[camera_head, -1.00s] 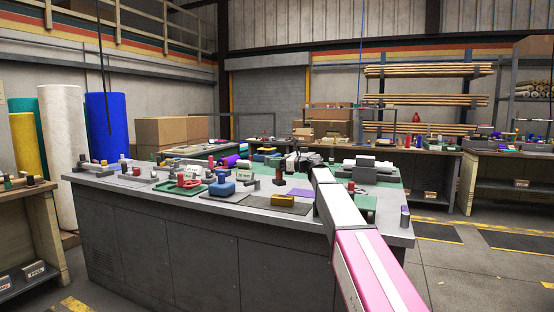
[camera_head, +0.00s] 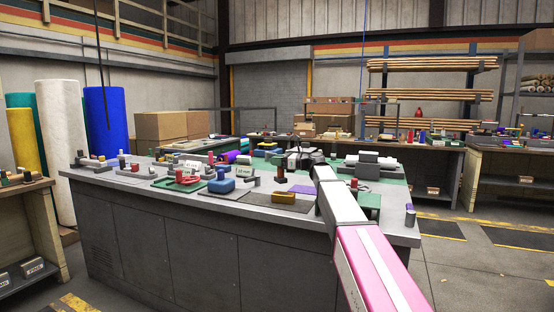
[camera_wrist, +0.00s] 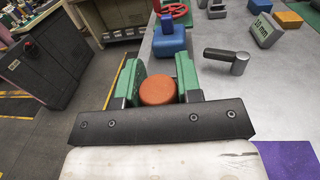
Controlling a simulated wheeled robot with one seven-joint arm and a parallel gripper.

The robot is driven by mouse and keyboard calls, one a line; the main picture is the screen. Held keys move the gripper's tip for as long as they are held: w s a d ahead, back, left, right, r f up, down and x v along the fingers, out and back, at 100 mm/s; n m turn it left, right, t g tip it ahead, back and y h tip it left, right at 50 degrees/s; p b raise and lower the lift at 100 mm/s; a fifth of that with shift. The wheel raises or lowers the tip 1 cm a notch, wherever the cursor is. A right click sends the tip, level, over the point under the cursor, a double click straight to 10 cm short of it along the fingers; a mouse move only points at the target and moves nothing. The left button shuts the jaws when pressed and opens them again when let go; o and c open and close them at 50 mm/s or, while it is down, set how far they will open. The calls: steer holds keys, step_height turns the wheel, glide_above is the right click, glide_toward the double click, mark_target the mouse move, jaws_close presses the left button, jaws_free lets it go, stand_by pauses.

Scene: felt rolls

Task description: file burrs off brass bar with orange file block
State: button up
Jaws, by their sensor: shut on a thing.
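In the wrist view my gripper (camera_wrist: 160,86) has its two green finger pads closed on an orange, round-topped piece (camera_wrist: 158,93). This looks like the orange file block, but its lower part is hidden by the gripper body. In the head view my arm reaches over the grey bench (camera_head: 185,225), and the held piece cannot be made out. A small yellow block (camera_head: 282,197) lies on a dark mat near the bench's front edge. I cannot tell whether it is the brass bar, and no burrs are visible.
A blue block (camera_wrist: 170,38) stands just beyond the fingers. A dark-handled grey tool (camera_wrist: 232,59) and a labelled 10 mm block (camera_wrist: 264,30) lie right of it. A purple sheet (camera_wrist: 288,160) is near the gripper. Open floor lies left of the bench in the wrist view.

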mark_target(280, 178)
steer(key=shift+f, duration=1.6)
steer(key=shift+f, duration=0.6)
steer(key=shift+s, duration=0.15)
steer(key=shift+s+d+r, duration=0.15)
steer(key=shift+s+d, duration=0.6)
steer(key=shift+s, duration=0.35)
steer(key=shift+s, duration=0.1)
steer(key=shift+s+d, duration=0.35)
steer(key=shift+s, duration=0.2)
steer(key=shift+s+d, duration=0.3)
steer(key=shift+s, duration=0.25)
steer(key=shift+w, duration=0.15)
steer(key=shift+w+a+f, duration=0.15)
steer(key=shift+w+a, duration=0.2)
steer(key=shift+w, duration=0.2)
steer(key=shift+w+a+f, duration=0.1)
steer(key=shift+w+a, duration=0.2)
steer(key=shift+w, duration=0.2)
